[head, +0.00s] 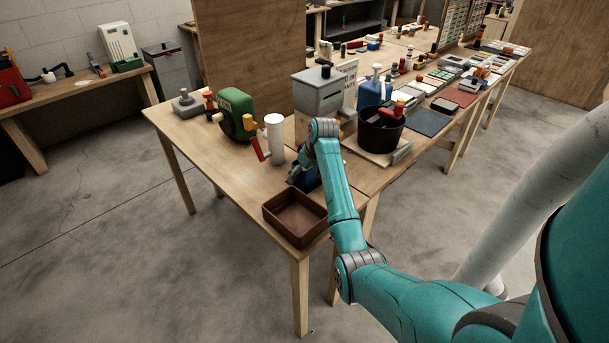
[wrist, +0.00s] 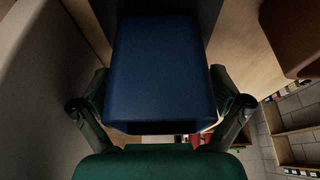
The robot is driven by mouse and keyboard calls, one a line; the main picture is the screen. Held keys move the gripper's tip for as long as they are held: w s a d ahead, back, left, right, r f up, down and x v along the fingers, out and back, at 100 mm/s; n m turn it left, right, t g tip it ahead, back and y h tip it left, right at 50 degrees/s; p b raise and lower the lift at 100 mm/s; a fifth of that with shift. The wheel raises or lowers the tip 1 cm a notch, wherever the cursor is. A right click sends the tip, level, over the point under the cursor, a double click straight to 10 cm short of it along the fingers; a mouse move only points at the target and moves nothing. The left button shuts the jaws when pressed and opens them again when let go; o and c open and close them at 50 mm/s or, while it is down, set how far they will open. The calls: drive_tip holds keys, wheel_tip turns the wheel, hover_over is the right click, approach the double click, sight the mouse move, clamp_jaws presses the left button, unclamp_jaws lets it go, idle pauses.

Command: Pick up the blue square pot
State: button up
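The blue square pot (head: 309,180) stands near the table's front part, behind the brown tray, and is partly hidden by my arm. In the wrist view the pot (wrist: 160,70) fills the middle, with its flat blue face toward the camera. My gripper (wrist: 160,85) has one finger on each side of the pot, the tips close against its left and right edges. I cannot tell whether they touch or press on it. In the head view my gripper is mostly hidden by my arm.
The brown tray (head: 272,211) sits at the table's front corner. A white cylinder (head: 275,138), a green machine (head: 237,115), a grey box (head: 318,98) and a black bucket (head: 381,138) stand behind the pot. The table's left front (head: 195,140) has bare room.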

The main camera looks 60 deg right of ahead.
drive_tip(key=c, duration=0.8)
drive_tip(key=shift+c, duration=0.2)
drive_tip(key=shift+s+f, duration=0.1)
